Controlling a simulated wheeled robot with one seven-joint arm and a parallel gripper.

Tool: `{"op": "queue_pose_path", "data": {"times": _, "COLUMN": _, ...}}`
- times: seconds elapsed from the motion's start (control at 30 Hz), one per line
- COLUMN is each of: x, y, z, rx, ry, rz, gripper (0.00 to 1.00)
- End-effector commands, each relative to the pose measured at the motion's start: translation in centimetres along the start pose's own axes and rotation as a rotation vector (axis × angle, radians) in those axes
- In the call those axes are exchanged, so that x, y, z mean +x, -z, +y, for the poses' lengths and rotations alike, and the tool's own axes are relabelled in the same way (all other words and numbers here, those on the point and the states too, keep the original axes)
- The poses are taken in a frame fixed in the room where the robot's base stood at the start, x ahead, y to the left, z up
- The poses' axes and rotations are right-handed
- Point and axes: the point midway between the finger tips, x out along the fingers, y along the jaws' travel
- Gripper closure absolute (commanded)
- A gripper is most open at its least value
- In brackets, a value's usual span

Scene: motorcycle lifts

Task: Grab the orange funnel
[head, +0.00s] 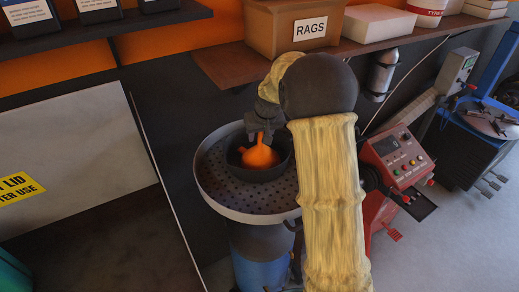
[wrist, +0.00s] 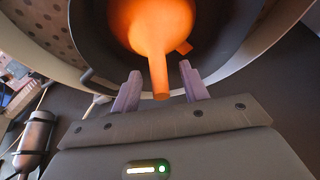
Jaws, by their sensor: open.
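The orange funnel (head: 260,155) lies in a dark round bowl (head: 245,174) on a perforated round tray (head: 215,188). In the wrist view the funnel's wide part (wrist: 148,25) is at the top and its narrow spout (wrist: 158,75) points down toward my gripper. My gripper (wrist: 160,84) is open, with one finger on each side of the spout's end. I see gaps between the fingers and the spout. In the head view my gripper (head: 264,133) is just above the funnel, and my arm hides part of the tray's right side.
A shelf (head: 230,66) with a box marked RAGS (head: 295,35) runs behind the tray. A red machine with a control panel (head: 398,160) stands to the right. A light panel (head: 75,150) is at the left. A blue drum (head: 262,270) is under the tray.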

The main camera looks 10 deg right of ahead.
Motion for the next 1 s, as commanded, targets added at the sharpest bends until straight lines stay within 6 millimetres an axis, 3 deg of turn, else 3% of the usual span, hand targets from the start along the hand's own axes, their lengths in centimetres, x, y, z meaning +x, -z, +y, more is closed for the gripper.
{"op": "queue_pose_path", "data": {"times": 0.5, "x": 0.04, "y": -0.02, "z": 0.02, "rx": 0.000, "ry": 0.000, "rz": 0.001, "gripper": 0.56}}
{"op": "queue_pose_path", "data": {"times": 0.73, "x": 0.03, "y": -0.02, "z": 0.02, "rx": 0.000, "ry": 0.000, "rz": 0.001, "gripper": 1.00}}
{"op": "queue_pose_path", "data": {"times": 1.0, "x": 0.02, "y": -0.01, "z": 0.01, "rx": 0.000, "ry": 0.000, "rz": 0.001, "gripper": 1.00}}
